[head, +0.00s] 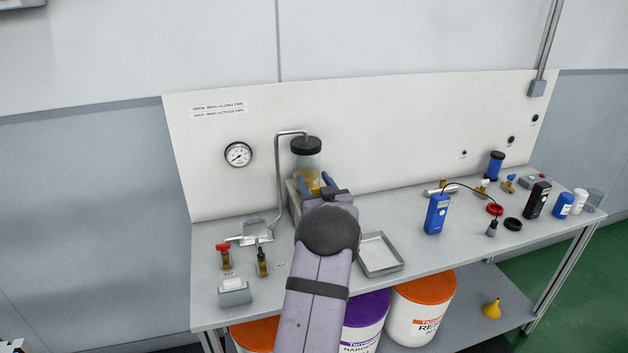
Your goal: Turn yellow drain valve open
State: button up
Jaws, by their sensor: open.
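A clear cylinder (307,159) with a black cap stands at the back of the bench, with amber-yellow material showing in its lower part. My gripper (315,184) is open, its two blue fingers apart in front of the cylinder's lower part. I cannot tell whether the fingers touch anything. I cannot make out a yellow drain valve for certain; my arm and gripper hide the area below and in front of the cylinder. A bent metal pipe (278,180) runs from the cylinder's top down its left side. A sign (218,110) on the back panel mentions the pipe.
A red-handled valve (224,257) and a black-handled valve (262,262) stand at left front. A shallow metal tray (380,271) lies right of my arm. A blue meter (437,214) and several small items occupy the right bench. Buckets (420,310) stand below.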

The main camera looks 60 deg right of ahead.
jog(key=c, duration=1.1)
jog(key=shift+o, duration=0.3)
